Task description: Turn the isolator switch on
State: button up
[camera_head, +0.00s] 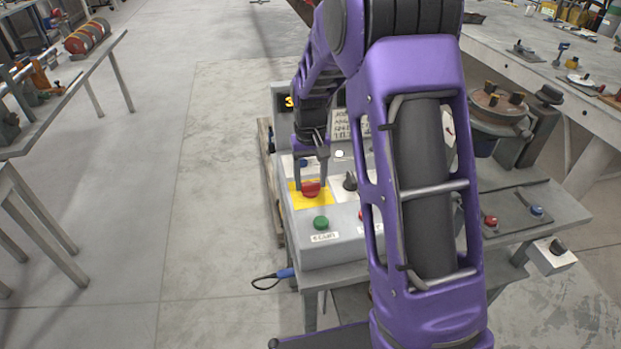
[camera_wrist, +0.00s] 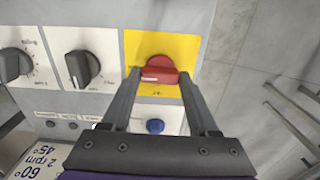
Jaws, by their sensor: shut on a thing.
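The isolator switch is a red rotary knob (camera_head: 311,189) on a yellow plate (camera_head: 296,200) on the sloped top of a grey control box (camera_head: 336,250). In the wrist view the red knob (camera_wrist: 160,69) sits on its yellow plate (camera_wrist: 190,46), its handle bar lying roughly crosswise between the two fingers. My gripper (camera_head: 311,180) points down at the knob with a finger on each side. In the wrist view my gripper (camera_wrist: 159,80) is shut on the knob. Any marks on the plate are too small to read.
Black selector knobs (camera_wrist: 83,68) sit beside the yellow plate, and a blue button (camera_wrist: 155,126) is close to the fingers. A green button (camera_head: 320,223) is on the box front. My arm hides the box's right part. Open floor lies to the left.

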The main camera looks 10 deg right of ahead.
aim_at(311, 183)
jog(key=o, duration=1.4)
jog(key=shift+c, duration=0.2)
jog(key=shift+r, duration=0.1)
notch_tip(311, 183, up, 17)
jog(key=p, duration=0.1)
jog(key=shift+p, duration=0.35)
jog(key=shift+d+r, duration=0.1)
jog(key=shift+r, duration=0.05)
